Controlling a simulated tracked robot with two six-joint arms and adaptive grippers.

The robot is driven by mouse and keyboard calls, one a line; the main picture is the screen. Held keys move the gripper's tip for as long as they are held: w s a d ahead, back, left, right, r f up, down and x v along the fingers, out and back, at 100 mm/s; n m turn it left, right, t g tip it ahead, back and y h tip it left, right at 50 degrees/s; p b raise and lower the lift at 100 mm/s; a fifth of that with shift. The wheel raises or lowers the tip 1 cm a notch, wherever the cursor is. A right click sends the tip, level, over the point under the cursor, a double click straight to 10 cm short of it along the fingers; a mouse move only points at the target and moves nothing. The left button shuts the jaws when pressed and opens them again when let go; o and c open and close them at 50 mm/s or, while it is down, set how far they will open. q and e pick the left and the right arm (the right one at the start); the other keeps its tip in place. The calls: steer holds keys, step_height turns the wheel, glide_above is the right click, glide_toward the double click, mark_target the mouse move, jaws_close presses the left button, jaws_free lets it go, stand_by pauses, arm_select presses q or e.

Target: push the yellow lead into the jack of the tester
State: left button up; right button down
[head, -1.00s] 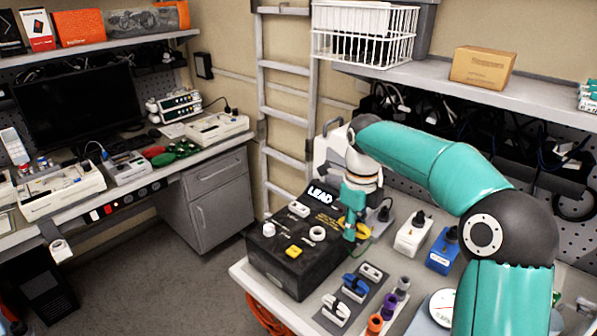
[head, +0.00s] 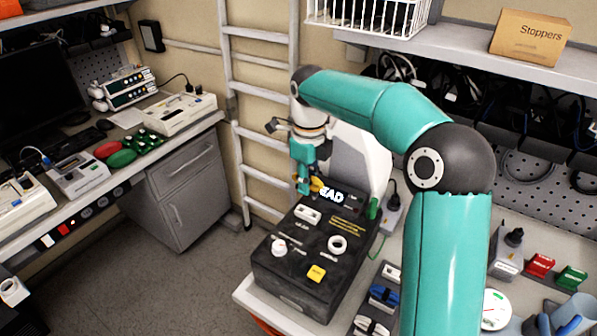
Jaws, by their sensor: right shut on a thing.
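The tester (head: 300,283) is a black box at the front left of the right-hand bench. Its top carries white lettering, a white ring (head: 338,245), a white knob (head: 279,246), a white block (head: 307,214) and a yellow block (head: 316,273). I cannot tell which of these is the jack. My right gripper (head: 305,184) is over the far left part of the tester, shut on the yellow lead (head: 316,185). Only a small yellow part shows beside the fingers. I cannot tell whether it touches the tester. My left gripper is not in view.
A green plug (head: 374,209) stands right of the tester, with a thin green cable near it. My right arm covers much of the bench. A ladder (head: 262,90) stands behind. Red and green blocks (head: 540,264) sit at right.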

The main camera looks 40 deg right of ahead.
mark_target(307, 211)
steer(key=shift+f, duration=0.2)
steer(key=shift+s+d+f+b, duration=0.1)
steer(key=shift+f+b, duration=0.5)
steer(key=shift+b, duration=0.1)
step_height(307, 211, down, 3)
steer(key=b, duration=0.2)
steer(key=shift+b, duration=0.35)
steer(key=shift+r, duration=0.15)
steer(key=shift+f, duration=0.25)
steer(key=shift+f+b, duration=0.6)
steer(key=shift+f, duration=0.45)
stand_by(0.8)
steer(key=c, duration=1)
jaws_free()
